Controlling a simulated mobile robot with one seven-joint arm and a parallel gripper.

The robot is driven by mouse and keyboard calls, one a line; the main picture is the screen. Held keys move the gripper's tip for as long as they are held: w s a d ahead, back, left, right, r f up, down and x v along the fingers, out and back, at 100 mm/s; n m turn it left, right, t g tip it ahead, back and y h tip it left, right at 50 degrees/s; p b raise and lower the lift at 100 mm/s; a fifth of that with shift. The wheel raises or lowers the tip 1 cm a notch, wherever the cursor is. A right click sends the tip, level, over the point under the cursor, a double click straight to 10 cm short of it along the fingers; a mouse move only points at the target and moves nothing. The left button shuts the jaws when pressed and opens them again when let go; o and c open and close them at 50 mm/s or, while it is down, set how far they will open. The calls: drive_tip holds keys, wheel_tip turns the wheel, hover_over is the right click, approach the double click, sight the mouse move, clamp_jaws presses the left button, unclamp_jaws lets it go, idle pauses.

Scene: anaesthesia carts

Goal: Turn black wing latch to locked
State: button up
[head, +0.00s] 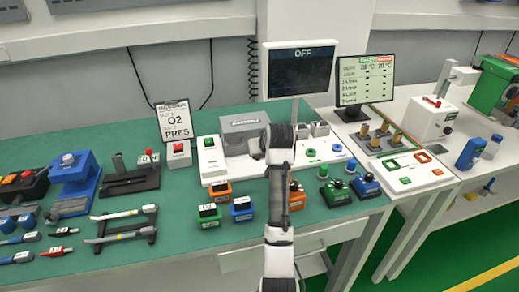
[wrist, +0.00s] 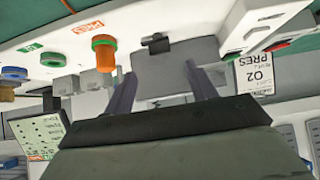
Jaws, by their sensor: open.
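A small black part, which looks like the wing latch (wrist: 155,43), sits at the edge of a grey box (wrist: 165,82) in the wrist view, which is turned upside down. I cannot tell its exact angle. My gripper (wrist: 161,69) is open, its two fingers spread on either side of the grey box's face, with nothing between them touching the latch. In the head view the grey box (head: 238,124) stands on the white station at the back of the green bench. My arm covers its right part, and the latch and fingertips are hidden there.
In the wrist view an orange cylinder with a green ring (wrist: 104,54) stands beside the latch, close to one finger. A white switch box (head: 212,157) stands left of the grey box. An O2 PRES sign (head: 174,122) and an OFF monitor (head: 300,72) are behind.

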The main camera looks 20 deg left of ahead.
drive_tip(key=p+x, duration=0.1)
drive_tip(key=x, duration=0.7)
drive_tip(key=shift+r+p, duration=0.1)
drive_tip(key=shift+p, duration=0.3)
drive_tip(key=c, duration=1)
